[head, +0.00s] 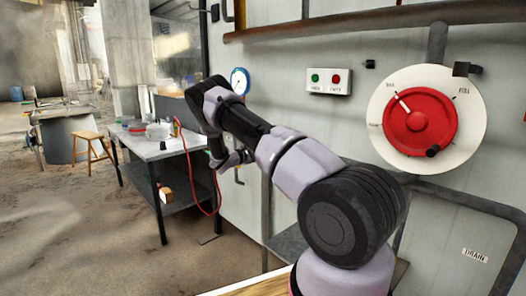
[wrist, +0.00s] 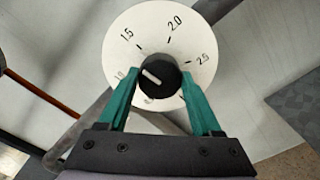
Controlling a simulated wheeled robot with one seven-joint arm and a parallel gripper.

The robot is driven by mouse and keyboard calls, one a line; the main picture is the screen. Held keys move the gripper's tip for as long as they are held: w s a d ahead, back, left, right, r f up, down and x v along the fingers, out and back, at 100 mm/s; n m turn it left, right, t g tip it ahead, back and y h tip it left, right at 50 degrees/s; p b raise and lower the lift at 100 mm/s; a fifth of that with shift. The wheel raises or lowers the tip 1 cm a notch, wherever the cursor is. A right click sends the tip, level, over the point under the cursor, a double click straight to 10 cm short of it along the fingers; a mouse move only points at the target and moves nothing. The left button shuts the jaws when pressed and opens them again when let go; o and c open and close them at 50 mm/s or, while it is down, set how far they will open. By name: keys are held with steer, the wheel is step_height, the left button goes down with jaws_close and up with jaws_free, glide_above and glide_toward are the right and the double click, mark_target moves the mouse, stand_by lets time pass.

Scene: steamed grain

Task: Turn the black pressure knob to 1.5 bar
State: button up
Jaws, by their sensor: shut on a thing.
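The black pressure knob (wrist: 165,70) sits at the centre of a white dial plate (wrist: 195,50) in the wrist view. The plate shows 1.5, 2.0 and 2.5, and a lower number at left partly covered by a finger. The white line on the knob slants up to the left, pointing below the 1.5 tick, between it and the lower number. My gripper (wrist: 158,78) has its two green fingers on either side of the knob, shut on it. In the head view my arm reaches to the wall panel, and the knob is not clearly visible there.
A blue-rimmed gauge (head: 240,81) is on the panel above my wrist. A button box (head: 329,81) and a red handwheel (head: 432,112) on a white disc are to the right. A table (head: 165,149) with a red hose stands at left.

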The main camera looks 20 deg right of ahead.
steer(key=shift+a+m, duration=0.1)
steer(key=shift+m, duration=0.5)
steer(key=o, duration=1.4)
steer(key=v, duration=1)
steer(key=shift+s+a, duration=0.2)
steer(key=shift+a, duration=0.15)
